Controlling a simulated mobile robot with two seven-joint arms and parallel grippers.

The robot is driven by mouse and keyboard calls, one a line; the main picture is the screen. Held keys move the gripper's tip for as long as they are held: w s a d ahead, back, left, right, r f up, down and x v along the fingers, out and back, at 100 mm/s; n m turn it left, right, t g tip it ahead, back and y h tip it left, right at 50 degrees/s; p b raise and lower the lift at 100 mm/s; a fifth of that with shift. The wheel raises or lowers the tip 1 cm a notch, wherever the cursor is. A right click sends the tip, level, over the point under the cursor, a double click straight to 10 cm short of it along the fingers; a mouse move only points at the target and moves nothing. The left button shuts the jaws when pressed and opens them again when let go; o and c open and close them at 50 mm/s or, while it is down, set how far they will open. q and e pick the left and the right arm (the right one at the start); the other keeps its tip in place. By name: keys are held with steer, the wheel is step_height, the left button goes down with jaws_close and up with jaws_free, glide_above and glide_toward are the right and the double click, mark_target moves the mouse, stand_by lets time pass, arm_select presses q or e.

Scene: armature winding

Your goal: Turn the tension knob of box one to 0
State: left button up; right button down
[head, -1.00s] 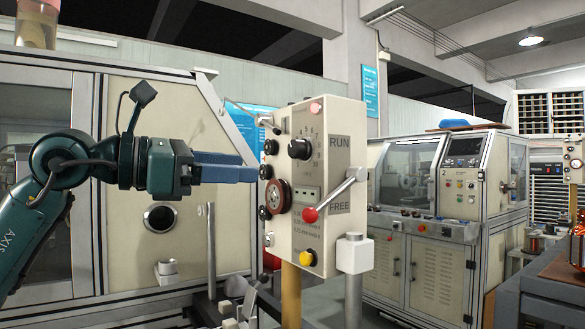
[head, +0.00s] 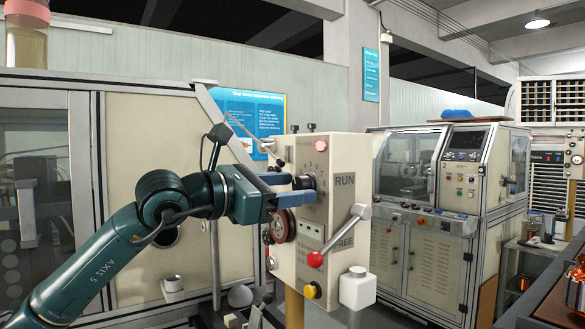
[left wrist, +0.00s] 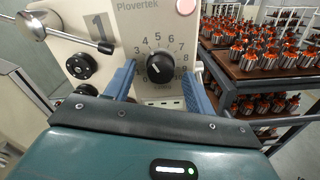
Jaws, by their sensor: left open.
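In the head view the knob (head: 308,182) is partly hidden by my gripper. My left gripper (head: 299,188) is open, with its blue fingers on either side of the knob; the left wrist view shows the fingers (left wrist: 160,77) flanking it. I cannot tell whether they touch it, nor read its exact setting. My right gripper is not in view.
Box one also carries a red-knobbed lever (head: 338,235) between RUN and FREE, a dark red wheel (head: 283,226) and a yellow button (head: 311,291). Racks of copper-wound armatures (left wrist: 262,50) stand behind.

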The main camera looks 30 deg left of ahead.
arm_select(q)
steer(key=shift+w+d, duration=0.2)
steer(key=shift+w, duration=0.25)
steer(key=c, duration=1)
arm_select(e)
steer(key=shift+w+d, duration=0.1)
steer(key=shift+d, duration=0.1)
